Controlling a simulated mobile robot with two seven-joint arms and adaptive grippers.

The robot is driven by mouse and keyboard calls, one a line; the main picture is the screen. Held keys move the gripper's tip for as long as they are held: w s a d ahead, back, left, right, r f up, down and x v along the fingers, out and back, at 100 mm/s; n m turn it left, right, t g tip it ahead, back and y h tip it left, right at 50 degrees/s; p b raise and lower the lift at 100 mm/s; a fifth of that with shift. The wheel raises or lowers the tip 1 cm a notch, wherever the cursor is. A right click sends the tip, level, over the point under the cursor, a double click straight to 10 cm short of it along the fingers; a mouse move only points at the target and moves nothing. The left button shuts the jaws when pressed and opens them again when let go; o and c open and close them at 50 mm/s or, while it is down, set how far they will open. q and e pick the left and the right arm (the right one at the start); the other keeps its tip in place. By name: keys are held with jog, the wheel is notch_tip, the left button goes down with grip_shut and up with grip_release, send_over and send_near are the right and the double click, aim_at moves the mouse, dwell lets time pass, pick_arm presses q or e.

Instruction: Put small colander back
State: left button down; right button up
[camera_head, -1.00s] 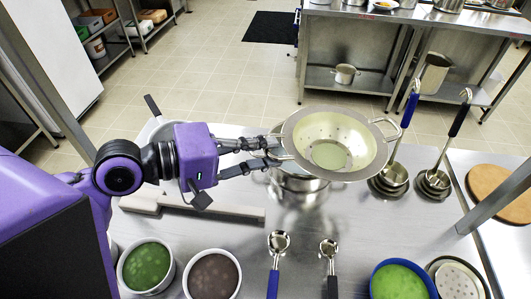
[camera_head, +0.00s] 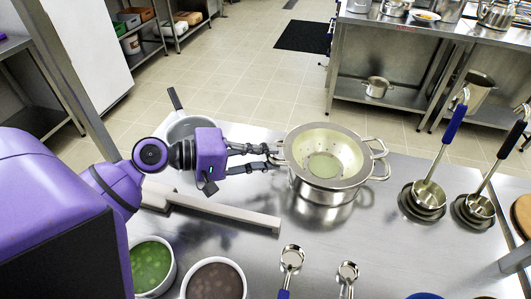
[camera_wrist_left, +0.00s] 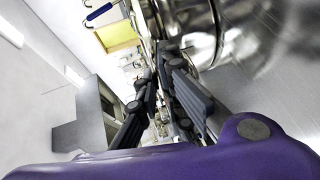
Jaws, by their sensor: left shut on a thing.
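The small colander (camera_head: 322,160) is a shiny metal bowl with a wide rim and two loop handles. It sits level at the top of a steel pot (camera_head: 322,194) on the steel counter, inside or just over its mouth; the exact contact is hidden. My left gripper (camera_head: 272,157) comes from the left and is shut on the colander's left handle. In the left wrist view the fingers (camera_wrist_left: 168,62) show close to a curved shiny metal wall (camera_wrist_left: 200,28). My right gripper is not in view.
A grey bar (camera_head: 225,213) lies in front of my left arm. A pan (camera_head: 184,130) stands behind it. Soup containers (camera_head: 151,268) and short ladles (camera_head: 291,260) are at the front. Nested ladles (camera_head: 424,200) stand to the right. Counter between pot and ladles is clear.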

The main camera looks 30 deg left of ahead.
pick_arm(q)
jog(key=shift+f, duration=0.1)
jog(key=shift+f, duration=0.15)
jog(key=c, duration=1.9)
grip_release()
jog(key=v, duration=1.2)
jog(key=shift+r+b, duration=0.2)
jog(key=shift+b, duration=0.25)
